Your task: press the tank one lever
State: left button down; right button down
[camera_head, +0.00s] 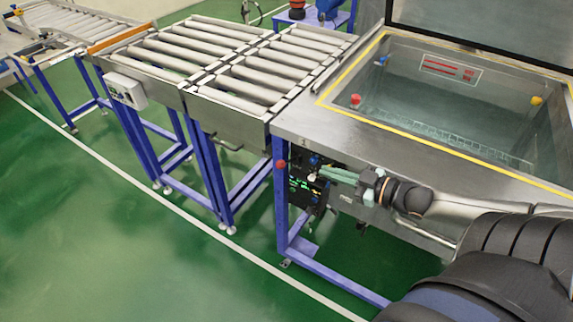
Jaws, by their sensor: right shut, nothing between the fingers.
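The steel tank (306,118) stands at the right with its lid (480,22) raised and water inside. A dark control panel (307,190) with small green lights is on its front, below the rim. My right arm comes in from the right. My right gripper (324,172) is shut and empty, with its greenish fingertips at the upper part of the panel. A small pale part shows just beside the fingertips; I cannot tell whether it is the lever or whether the fingers touch it. My left gripper is out of view.
A red button (281,163) is on the blue frame left of the panel. A roller conveyor (245,72) adjoins the tank on the left, with a grey box (125,90) on its side. A rail (425,233) runs along the tank's front. The green floor (120,250) is clear.

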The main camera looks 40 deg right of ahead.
jog(key=b, duration=0.3)
send_near(278, 164)
jog(key=w+a+r, duration=0.1)
jog(key=w+r, duration=0.2)
jog(key=shift+w+a+f+b, duration=0.1)
jog(key=shift+w+f+b, duration=0.2)
jog(key=shift+w+f, duration=0.45)
jog(key=shift+w+a+f+b, duration=0.1)
jog(key=shift+w+f+b, duration=0.15)
jog(key=shift+w+f, duration=0.45)
jog(key=shift+s+f, duration=0.25)
jog(key=shift+a+f+n, duration=0.2)
jog(key=shift+f+n, duration=0.05)
jog(key=shift+n, duration=0.05)
